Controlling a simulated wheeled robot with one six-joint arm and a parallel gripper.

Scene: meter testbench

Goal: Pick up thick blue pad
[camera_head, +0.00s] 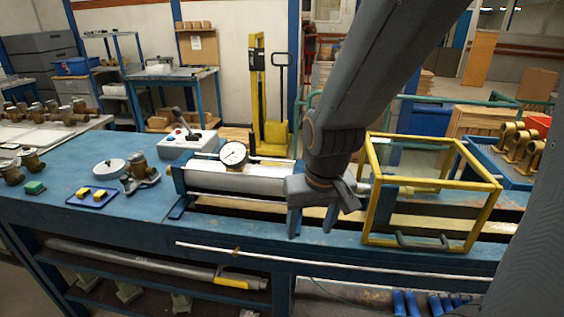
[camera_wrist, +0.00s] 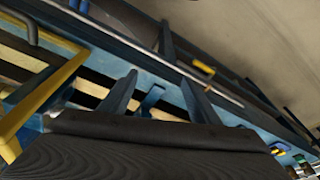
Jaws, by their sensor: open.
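My gripper (camera_head: 312,220) is open and empty, pointing down over the front of the bench, far right of the pad, between the gauge and the yellow frame. In the wrist view my gripper (camera_wrist: 158,88) has its fingers apart, with a blue bracket (camera_wrist: 150,100) of the bench seen between them.
A pressure gauge (camera_head: 234,154) stands on a white tube right of the pad. A yellow frame (camera_head: 480,213) stands right of my gripper.

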